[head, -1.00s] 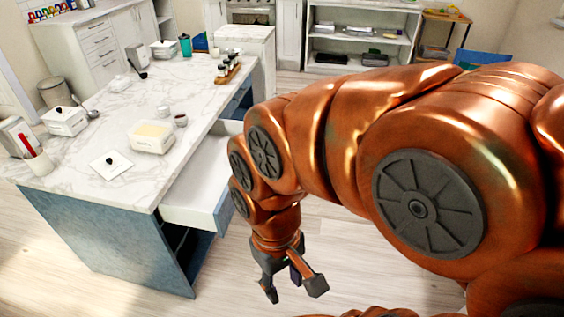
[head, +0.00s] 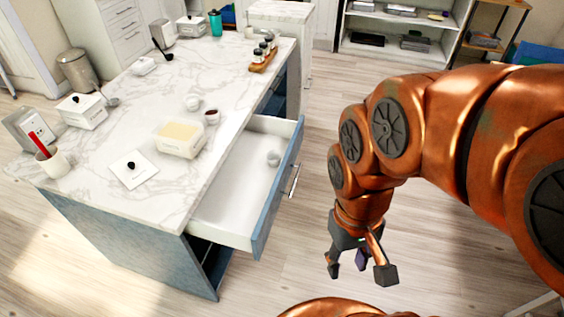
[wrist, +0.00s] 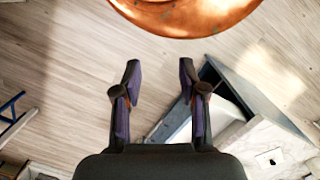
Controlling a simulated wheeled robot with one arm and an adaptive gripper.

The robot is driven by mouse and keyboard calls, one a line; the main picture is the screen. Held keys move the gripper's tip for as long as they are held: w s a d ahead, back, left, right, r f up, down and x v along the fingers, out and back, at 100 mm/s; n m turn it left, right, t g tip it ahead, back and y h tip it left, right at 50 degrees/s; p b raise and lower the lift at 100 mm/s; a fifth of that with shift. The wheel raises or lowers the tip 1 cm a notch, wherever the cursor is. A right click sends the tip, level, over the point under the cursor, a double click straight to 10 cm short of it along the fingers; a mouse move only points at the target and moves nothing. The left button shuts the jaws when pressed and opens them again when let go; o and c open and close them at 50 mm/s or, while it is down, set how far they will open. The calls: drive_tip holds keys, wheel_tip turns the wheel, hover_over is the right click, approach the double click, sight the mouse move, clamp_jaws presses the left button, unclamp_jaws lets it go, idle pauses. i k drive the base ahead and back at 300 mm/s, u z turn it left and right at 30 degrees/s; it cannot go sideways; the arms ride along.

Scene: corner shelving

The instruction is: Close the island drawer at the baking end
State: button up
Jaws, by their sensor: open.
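The island drawer (head: 238,200) stands pulled out from the right side of the island (head: 140,105). It has a white inside, a blue front and a metal handle (head: 293,180). A small pale round item (head: 273,158) lies in it. My gripper (head: 360,275) hangs over the floor to the right of the drawer front, apart from it, with its fingers spread and empty. In the wrist view my gripper (wrist: 158,80) also shows open, with wood floor between the fingers. A blue and white corner of the furniture (wrist: 190,125) lies beyond its right finger.
The marble top carries a butter dish (head: 180,140), a lid (head: 133,168), a white canister (head: 82,112), a cup with a red utensil (head: 52,163) and a wooden rack of jars (head: 263,60). Open shelving (head: 400,40) stands at the back. The floor right of the drawer is clear.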

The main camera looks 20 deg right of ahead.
sight(239, 209)
drive_tip(key=z, duration=0.05)
drive_tip(key=k, duration=1.25)
drive_tip(key=u, duration=0.85)
drive_tip(key=i, duration=1.4)
drive_tip(key=z, duration=0.5)
